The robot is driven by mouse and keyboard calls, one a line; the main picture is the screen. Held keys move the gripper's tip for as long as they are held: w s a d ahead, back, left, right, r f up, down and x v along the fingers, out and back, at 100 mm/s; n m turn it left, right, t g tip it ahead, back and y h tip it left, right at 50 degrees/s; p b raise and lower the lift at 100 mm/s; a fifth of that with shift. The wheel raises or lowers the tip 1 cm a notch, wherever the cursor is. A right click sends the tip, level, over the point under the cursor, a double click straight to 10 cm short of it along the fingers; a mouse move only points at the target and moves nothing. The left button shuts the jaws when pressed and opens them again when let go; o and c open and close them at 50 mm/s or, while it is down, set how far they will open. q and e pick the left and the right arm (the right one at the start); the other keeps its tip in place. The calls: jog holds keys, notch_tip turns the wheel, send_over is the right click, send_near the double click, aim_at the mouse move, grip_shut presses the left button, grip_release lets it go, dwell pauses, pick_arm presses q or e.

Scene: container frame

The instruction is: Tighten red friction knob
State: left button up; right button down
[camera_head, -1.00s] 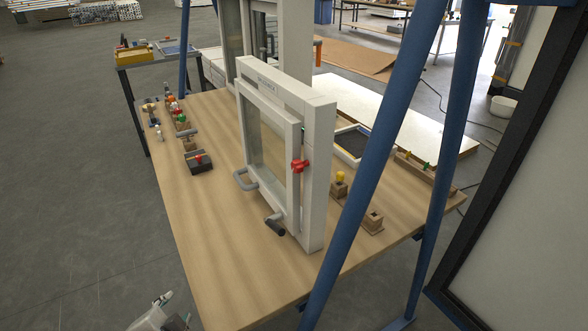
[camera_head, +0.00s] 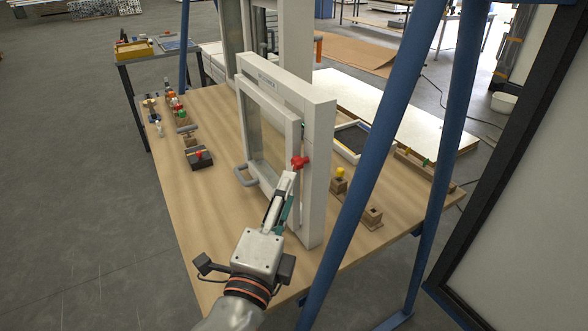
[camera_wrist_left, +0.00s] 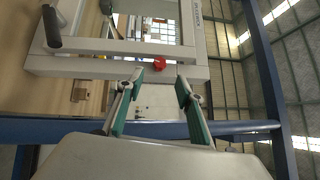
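The red friction knob (camera_head: 299,163) sits on the right side of the white frame (camera_head: 318,130), about mid-height. It also shows in the left wrist view (camera_wrist_left: 159,63), ahead of the fingers and between them. My left gripper (camera_head: 287,182) is in front of the frame, with its fingertips just below and left of the knob in the head view. In the left wrist view its two green-padded fingers (camera_wrist_left: 160,82) are spread apart with nothing between them. The knob looks a little beyond the fingertips. My right gripper is not in view.
A grey handle (camera_head: 244,176) sticks out from the frame's left side. Small blocks with a yellow knob (camera_head: 340,173) stand right of the frame. A blue post (camera_head: 365,170) rises close by on the right. Several small items line the table's left side (camera_head: 198,158). The table front is clear.

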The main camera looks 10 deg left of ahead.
aim_at(296, 167)
pick_arm(q)
jog(key=w, duration=0.4)
jog(key=w+d, duration=0.1)
jog(key=w, duration=0.2)
jog(key=shift+r+p, duration=0.3)
jog(key=shift+p, duration=0.05)
grip_shut()
